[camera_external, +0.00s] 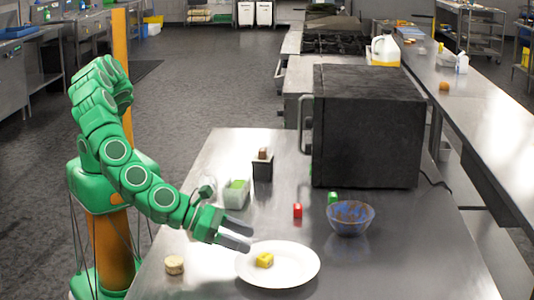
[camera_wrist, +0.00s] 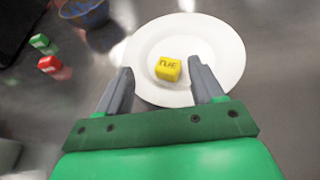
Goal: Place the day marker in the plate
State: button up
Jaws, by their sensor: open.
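A yellow day marker (camera_external: 265,260) with dark lettering lies on the white plate (camera_external: 300,275). In the wrist view the marker (camera_wrist: 168,68) sits on the plate (camera_wrist: 222,48) a little beyond my fingertips, left of the plate's middle. The letters look like "TUE". My gripper (camera_external: 250,236) is over the plate's far left rim in the external view. The marker is apart from both fingers.
A red block (camera_external: 297,210) and a green block (camera_external: 333,198) lie beyond the plate, near a blue bowl (camera_external: 350,228). A light container (camera_external: 236,195), a dark container (camera_external: 262,170) and a cream round piece (camera_external: 174,265) stand nearby. A black oven (camera_external: 367,130) fills the back right. The front right counter is clear.

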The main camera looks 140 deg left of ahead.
jog(key=v, duration=0.8)
jog(key=shift+s, duration=0.15)
jog(key=shift+r, duration=0.1)
